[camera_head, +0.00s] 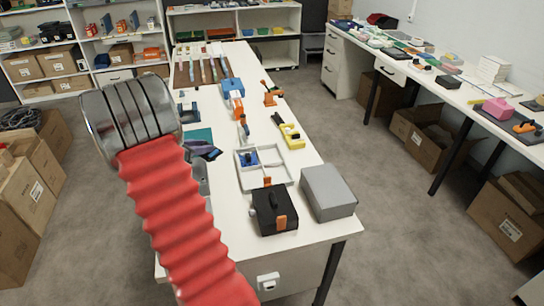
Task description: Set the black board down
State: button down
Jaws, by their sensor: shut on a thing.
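My gripper is not in view; only a red ribbed sleeve and a metal cylinder of my arm show at the left front, and they hide part of the near table. I cannot make out for sure which thing is the black board. A dark flat piece (207,151) shows beside the red sleeve, partly hidden by it. Dark mats also lie on the right table, one of them under an orange tool (525,127).
The long white table (312,237) holds a black case (264,213) with orange parts, a grey box (329,193), a light divided tray (279,178) and a yellow tool (290,136). Bare white surface shows between them. Open cartons (424,140) stand under the right table. Grey floor separates the tables.

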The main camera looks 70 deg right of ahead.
jog(key=s+d+f+m+g+y, duration=0.1)
jog(key=s+d+m+g, duration=0.15)
jog(key=s, duration=0.35)
jog(key=s+d+f+m+g+y, duration=0.2)
jog(key=s+d, duration=0.2)
jog(key=s, duration=0.3)
jog(key=m+g+y, duration=0.2)
jog(key=m+y, duration=0.1)
send_over(274, 177)
notch_tip(274, 177, down, 2)
jog(key=shift+f+n, duration=0.25)
jog(key=shift+w+f, duration=0.1)
jog(key=shift+f, duration=3.3)
jog(key=shift+f, duration=0.5)
jog(key=c, duration=1.3)
grip_release()
jog(key=shift+c, duration=0.2)
